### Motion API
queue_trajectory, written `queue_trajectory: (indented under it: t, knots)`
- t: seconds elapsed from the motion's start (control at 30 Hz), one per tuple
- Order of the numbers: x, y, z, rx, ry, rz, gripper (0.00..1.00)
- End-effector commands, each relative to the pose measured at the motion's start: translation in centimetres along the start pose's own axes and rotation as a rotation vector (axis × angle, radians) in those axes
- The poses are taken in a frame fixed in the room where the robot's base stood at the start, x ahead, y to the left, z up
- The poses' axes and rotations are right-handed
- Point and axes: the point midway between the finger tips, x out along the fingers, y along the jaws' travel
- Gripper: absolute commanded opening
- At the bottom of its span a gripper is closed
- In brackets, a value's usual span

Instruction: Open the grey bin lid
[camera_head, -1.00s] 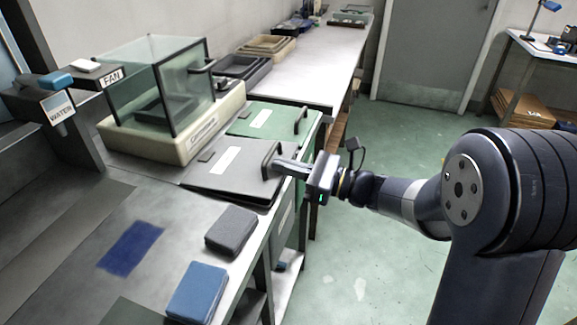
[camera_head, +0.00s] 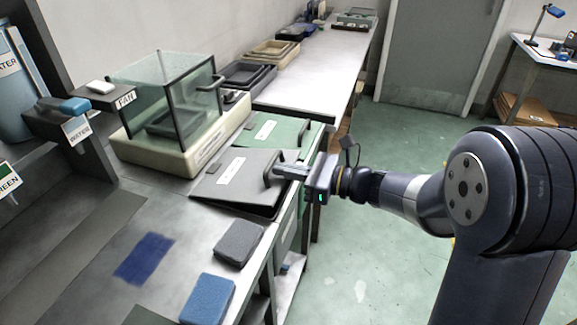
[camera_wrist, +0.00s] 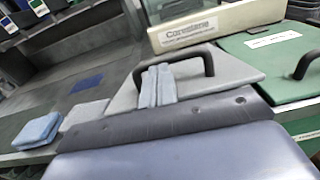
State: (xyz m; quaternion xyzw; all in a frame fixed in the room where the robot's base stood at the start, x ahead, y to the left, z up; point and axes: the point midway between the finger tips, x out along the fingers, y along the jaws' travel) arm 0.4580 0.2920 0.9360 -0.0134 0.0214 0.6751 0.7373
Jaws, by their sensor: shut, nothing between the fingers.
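The grey bin lid (camera_head: 225,188) lies at the front edge of the bench, with a white label and a dark arched handle (camera_head: 268,167). It looks slightly tilted, with a dark gap under its near edge. In the wrist view the lid (camera_wrist: 215,72) and handle (camera_wrist: 208,58) are close ahead. My gripper (camera_head: 280,171) is at the handle from the right. Its pale blue fingers (camera_wrist: 157,84) are shut together, overlapping the handle's left part with nothing gripped between them. I cannot tell whether they touch the handle. The bin's inside is hidden.
A green lid (camera_head: 290,130) with its own handle lies just behind. A glass-sided box on a cream base (camera_head: 185,160) stands to the left. A grey pad (camera_head: 239,242) and a blue pad (camera_head: 208,298) lie in front. The floor at right is free.

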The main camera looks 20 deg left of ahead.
Motion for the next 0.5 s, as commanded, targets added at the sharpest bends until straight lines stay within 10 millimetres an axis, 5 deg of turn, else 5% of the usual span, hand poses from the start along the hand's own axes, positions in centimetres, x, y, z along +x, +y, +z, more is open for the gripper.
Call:
queue_trajectory:
  t: [0.5]
  knots:
    - [2.3,0.2,6.5,-0.004,0.259,0.001,0.0]
